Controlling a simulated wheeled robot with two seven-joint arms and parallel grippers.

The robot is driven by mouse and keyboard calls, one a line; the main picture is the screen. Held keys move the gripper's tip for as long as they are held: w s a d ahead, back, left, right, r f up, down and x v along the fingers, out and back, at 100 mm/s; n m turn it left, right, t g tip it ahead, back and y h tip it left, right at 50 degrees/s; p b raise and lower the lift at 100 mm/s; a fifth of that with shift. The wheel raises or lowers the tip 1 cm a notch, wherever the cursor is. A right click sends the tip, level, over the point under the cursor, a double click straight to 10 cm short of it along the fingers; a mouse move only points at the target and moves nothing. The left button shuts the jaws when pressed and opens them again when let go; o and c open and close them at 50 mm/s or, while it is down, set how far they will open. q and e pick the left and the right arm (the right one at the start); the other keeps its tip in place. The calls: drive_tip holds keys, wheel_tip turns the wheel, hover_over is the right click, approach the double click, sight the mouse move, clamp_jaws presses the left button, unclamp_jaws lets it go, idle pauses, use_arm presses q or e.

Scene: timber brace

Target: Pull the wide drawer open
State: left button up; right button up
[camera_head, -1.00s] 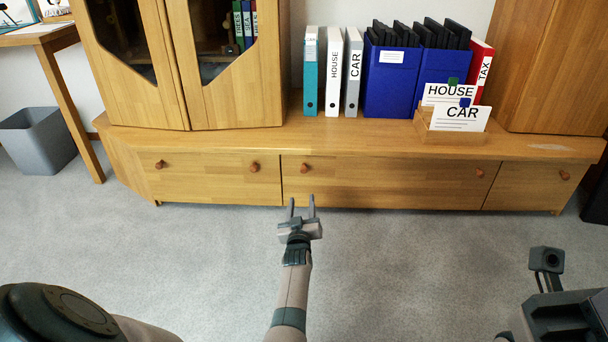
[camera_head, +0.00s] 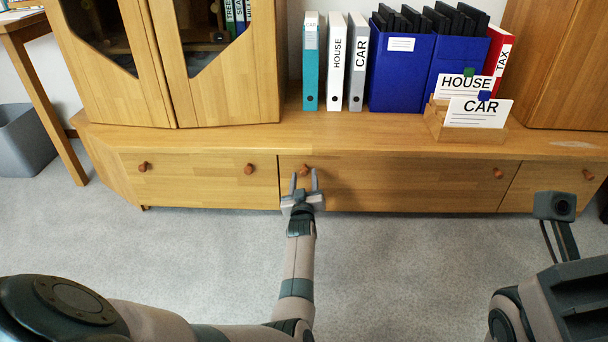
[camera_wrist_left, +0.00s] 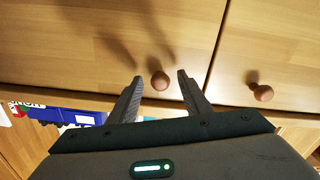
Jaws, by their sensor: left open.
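The wide drawer (camera_head: 400,184) is the long middle front of the low wooden cabinet and sits flush with its neighbours. It has a round left knob (camera_head: 305,170) and a right knob (camera_head: 498,173). My left gripper (camera_head: 304,176) is open in front of the left knob. In the left wrist view the knob (camera_wrist_left: 160,80) sits between the two spread fingertips (camera_wrist_left: 161,78), with a gap on each side. My right arm shows at the lower right of the head view, but I cannot make out its jaws.
A narrower drawer (camera_head: 205,180) with two knobs is on the left, and a short front (camera_head: 550,188) is on the right. Binders, blue boxes (camera_head: 400,75) and a wooden card holder (camera_head: 465,130) stand on the cabinet top. The grey carpet (camera_head: 400,270) in front is clear.

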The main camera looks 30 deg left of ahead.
use_arm(q)
drive_tip(key=shift+w+a, duration=0.25)
drive_tip(key=shift+w, duration=0.2)
clamp_jaws()
drive_tip(key=shift+s, duration=0.1)
